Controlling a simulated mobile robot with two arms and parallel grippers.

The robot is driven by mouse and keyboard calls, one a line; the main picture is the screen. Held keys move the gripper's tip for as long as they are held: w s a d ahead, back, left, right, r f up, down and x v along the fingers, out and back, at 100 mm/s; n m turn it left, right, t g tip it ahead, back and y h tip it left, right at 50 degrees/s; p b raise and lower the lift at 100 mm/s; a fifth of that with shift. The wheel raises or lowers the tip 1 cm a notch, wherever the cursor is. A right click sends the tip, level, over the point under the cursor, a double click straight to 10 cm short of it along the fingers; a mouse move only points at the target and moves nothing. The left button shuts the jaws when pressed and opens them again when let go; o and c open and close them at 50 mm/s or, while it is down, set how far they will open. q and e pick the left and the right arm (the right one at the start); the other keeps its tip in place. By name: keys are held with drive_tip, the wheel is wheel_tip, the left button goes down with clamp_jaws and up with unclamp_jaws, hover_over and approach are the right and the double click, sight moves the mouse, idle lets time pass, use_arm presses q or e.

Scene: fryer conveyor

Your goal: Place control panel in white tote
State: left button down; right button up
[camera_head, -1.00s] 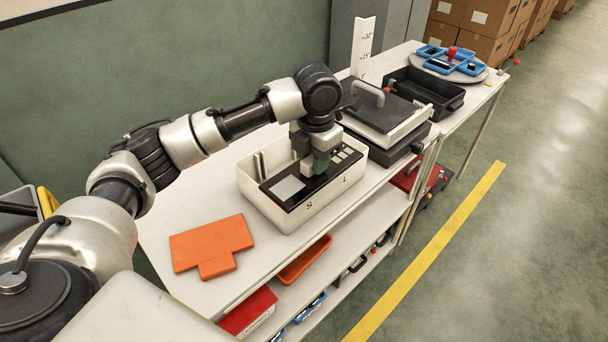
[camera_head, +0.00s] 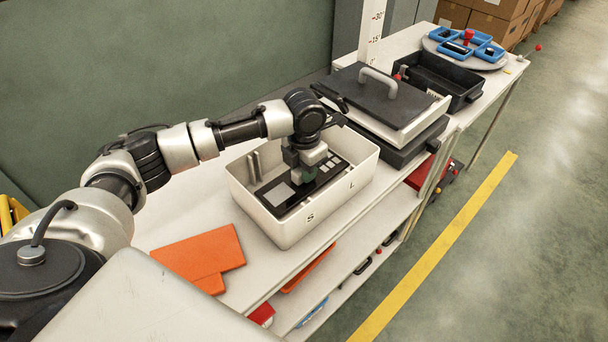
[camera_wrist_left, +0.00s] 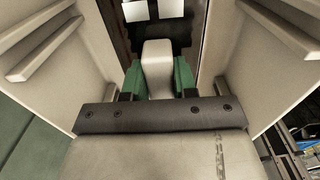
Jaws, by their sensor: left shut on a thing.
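The white tote (camera_head: 270,221) stands on the white table, marked "S" and "L" on its front wall. The black control panel (camera_head: 326,179), with a pale screen and several light keys, lies inside it, below the rim. My left gripper (camera_head: 309,172) reaches down into the tote and is shut on the panel. In the left wrist view, the green fingers of my left gripper (camera_wrist_left: 158,76) clasp a pale block at the dark panel (camera_wrist_left: 121,38), with tote walls (camera_wrist_left: 222,45) on both sides. Whether the panel rests on the tote floor is hidden. My right gripper is out of view.
An orange T-shaped piece (camera_head: 205,254) lies left of the tote. A black-topped press with a handle (camera_head: 380,85) stands close right, with a black bin (camera_head: 440,75) and a turntable of blue trays (camera_head: 475,62) beyond. A shelf runs below.

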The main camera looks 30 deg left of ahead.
use_arm(q)
wheel_tip(320, 180, down, 2)
drive_tip(key=shift+f, duration=0.4)
drive_tip(key=c, duration=0.9)
unclamp_jaws()
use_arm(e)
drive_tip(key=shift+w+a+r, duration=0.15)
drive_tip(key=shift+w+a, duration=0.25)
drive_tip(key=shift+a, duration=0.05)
use_arm(q)
drive_tip(key=shift+r, duration=0.4)
wheel_tip(320, 180, up, 12)
drive_tip(key=shift+f+b, duration=0.2)
drive_tip(key=shift+b, duration=0.35)
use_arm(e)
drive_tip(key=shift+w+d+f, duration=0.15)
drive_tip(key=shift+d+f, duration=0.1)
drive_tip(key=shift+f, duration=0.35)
